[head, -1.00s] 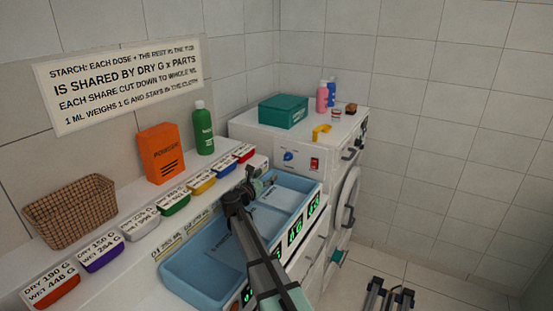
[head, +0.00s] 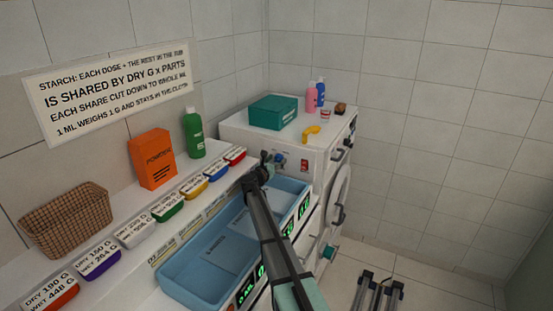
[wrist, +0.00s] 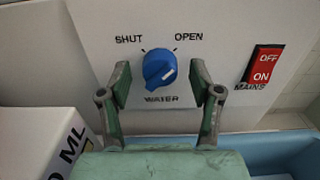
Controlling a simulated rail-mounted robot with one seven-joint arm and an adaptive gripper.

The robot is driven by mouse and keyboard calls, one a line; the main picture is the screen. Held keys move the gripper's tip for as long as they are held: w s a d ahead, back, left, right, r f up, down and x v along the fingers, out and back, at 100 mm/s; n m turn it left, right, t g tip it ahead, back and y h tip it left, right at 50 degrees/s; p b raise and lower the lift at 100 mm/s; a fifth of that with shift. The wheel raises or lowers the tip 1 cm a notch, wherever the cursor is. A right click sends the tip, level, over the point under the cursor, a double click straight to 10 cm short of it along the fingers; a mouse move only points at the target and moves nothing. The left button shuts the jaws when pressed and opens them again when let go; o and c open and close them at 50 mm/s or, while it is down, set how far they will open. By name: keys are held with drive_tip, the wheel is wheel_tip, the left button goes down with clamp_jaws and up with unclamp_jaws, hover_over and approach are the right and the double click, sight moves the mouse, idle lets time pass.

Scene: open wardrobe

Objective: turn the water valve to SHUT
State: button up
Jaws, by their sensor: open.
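The water valve is a round blue knob (wrist: 159,68) on a white panel, with SHUT printed at its upper left, OPEN at its upper right and WATER below. A short white mark shows on the knob's lower right part. In the head view the knob (head: 280,159) is on the washing machine's front panel, partly close behind my gripper (head: 268,161). In the wrist view my gripper (wrist: 161,84) is open, with one finger on each side of the knob. Gaps show between fingers and knob, and I see no contact.
A red MAINS rocker switch (wrist: 263,64) is right of the knob. A white box marked ML (wrist: 40,140) is at the lower left. The blue tub (head: 200,285) lies below my arm. A teal box (head: 273,112), bottles and a yellow item (head: 311,132) stand on the machine.

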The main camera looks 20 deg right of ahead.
drive_tip(key=shift+w+d, duration=0.2)
drive_tip(key=shift+d, duration=0.05)
drive_tip(key=c, duration=1.1)
